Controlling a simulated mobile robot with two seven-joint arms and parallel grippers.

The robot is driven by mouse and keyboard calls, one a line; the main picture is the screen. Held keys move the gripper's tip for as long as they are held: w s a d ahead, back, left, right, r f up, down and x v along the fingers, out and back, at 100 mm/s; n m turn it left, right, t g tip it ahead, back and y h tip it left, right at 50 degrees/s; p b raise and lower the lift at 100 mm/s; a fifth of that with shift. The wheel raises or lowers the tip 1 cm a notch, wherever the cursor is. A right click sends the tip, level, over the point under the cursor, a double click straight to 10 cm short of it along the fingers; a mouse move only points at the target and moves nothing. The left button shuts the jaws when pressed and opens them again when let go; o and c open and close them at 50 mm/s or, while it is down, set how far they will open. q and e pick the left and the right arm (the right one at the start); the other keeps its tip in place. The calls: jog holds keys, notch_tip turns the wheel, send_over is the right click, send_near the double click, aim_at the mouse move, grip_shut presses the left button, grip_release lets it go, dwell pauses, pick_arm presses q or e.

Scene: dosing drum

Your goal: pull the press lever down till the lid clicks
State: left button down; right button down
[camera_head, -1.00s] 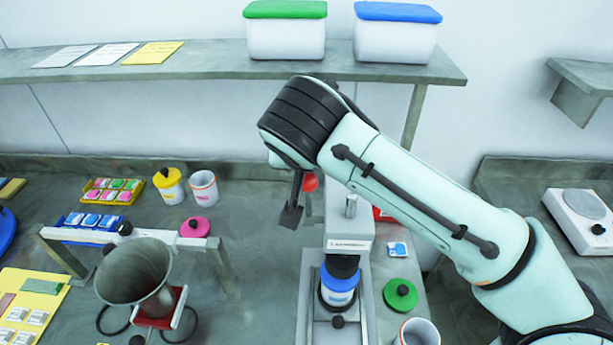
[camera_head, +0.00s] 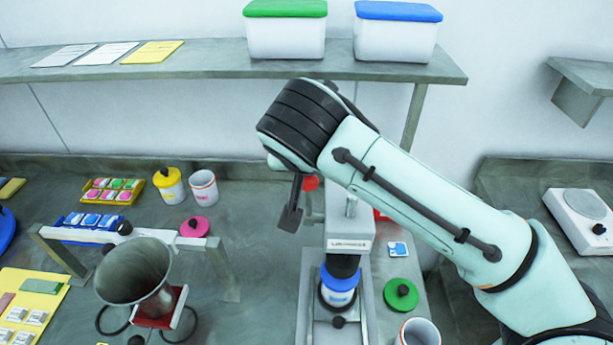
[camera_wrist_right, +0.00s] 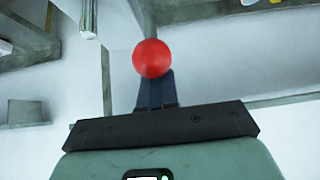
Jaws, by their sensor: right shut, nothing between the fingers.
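The press (camera_head: 349,225) stands on the bench with its lever's round red knob (camera_head: 310,183) near my right gripper. A white jar with a blue lid (camera_head: 339,281) stands in the press, under its dark ram (camera_head: 343,264). My right gripper (camera_head: 290,217) is shut, pointing down, just left of the knob in the head view. In the right wrist view the red knob (camera_wrist_right: 151,58) appears just beyond the dark fingertips (camera_wrist_right: 155,80); I cannot tell whether they touch. The lever's rod is mostly hidden by my arm. My left gripper is out of view.
A green lid (camera_head: 401,294) and an open white jar (camera_head: 418,332) are right of the press. A metal funnel (camera_head: 135,272) on a stand is to the left. A shelf (camera_head: 220,66) with tubs runs behind.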

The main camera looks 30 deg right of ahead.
aim_at(308, 190)
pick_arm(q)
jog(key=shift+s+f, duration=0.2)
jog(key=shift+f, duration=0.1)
pick_arm(e)
jog(key=shift+s+a+f, duration=0.2)
jog(key=shift+s, duration=0.25)
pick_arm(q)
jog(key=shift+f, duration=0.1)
pick_arm(e)
jog(key=shift+f, duration=0.1)
jog(key=shift+s+a+f+b, duration=0.3)
jog(key=shift+s+b, duration=0.1)
jog(key=shift+b, duration=0.15)
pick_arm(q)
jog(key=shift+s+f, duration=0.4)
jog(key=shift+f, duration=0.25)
pick_arm(e)
jog(key=shift+s+a+f, duration=0.15)
jog(key=shift+s+a, duration=0.15)
jog(key=shift+s, duration=0.25)
